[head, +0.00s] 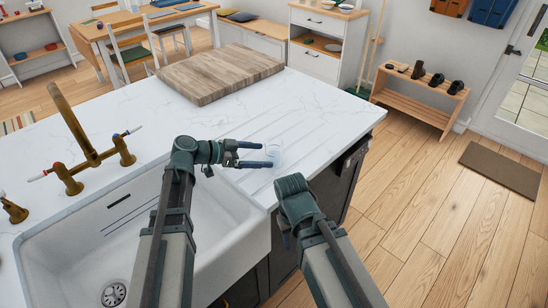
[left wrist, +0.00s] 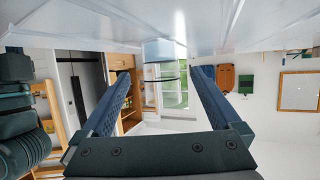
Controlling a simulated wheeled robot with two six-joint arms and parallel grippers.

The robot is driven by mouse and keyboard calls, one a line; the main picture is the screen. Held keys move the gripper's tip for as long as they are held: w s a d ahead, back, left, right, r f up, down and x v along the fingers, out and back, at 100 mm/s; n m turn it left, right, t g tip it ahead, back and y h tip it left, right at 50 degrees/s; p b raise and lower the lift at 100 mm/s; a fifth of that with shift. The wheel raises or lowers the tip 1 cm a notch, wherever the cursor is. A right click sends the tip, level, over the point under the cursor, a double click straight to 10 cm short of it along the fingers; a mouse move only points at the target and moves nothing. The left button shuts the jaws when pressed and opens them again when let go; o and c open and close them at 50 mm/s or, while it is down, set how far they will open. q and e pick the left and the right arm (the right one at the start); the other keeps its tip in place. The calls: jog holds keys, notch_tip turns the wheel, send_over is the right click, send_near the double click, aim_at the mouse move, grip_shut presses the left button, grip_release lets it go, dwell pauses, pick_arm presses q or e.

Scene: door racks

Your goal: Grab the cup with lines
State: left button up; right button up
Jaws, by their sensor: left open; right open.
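A clear, see-through cup (head: 275,151) stands on the ribbed drainboard part of the white counter, right of the sink. My left gripper (head: 266,155) is open and level, with its fingertips at the cup's near side. In the left wrist view, which is upside down, the cup (left wrist: 160,52) shows between and beyond the spread fingers (left wrist: 162,82). Dark bands cross it, but I cannot tell whether they are lines on the cup. My right gripper (head: 287,239) is low by the counter's front edge, mostly hidden behind its own arm, and open.
A white sink (head: 218,227) with a brass tap (head: 83,140) lies left of the cup. A thick wooden board (head: 221,72) lies farther back on the counter. The counter's right edge (head: 345,155) drops to open floor. The drainboard around the cup is clear.

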aim_at(274, 153)
pick_arm(q)
jog(key=shift+b+x, duration=0.8)
jog(key=shift+x, duration=1.95)
jog(key=shift+w+r, duration=0.1)
jog(key=shift+r, duration=0.1)
grip_shut()
jog(key=shift+r, duration=0.2)
notch_tip(274, 153, up, 10)
jog(key=p, duration=1)
jog(key=shift+f, duration=0.15)
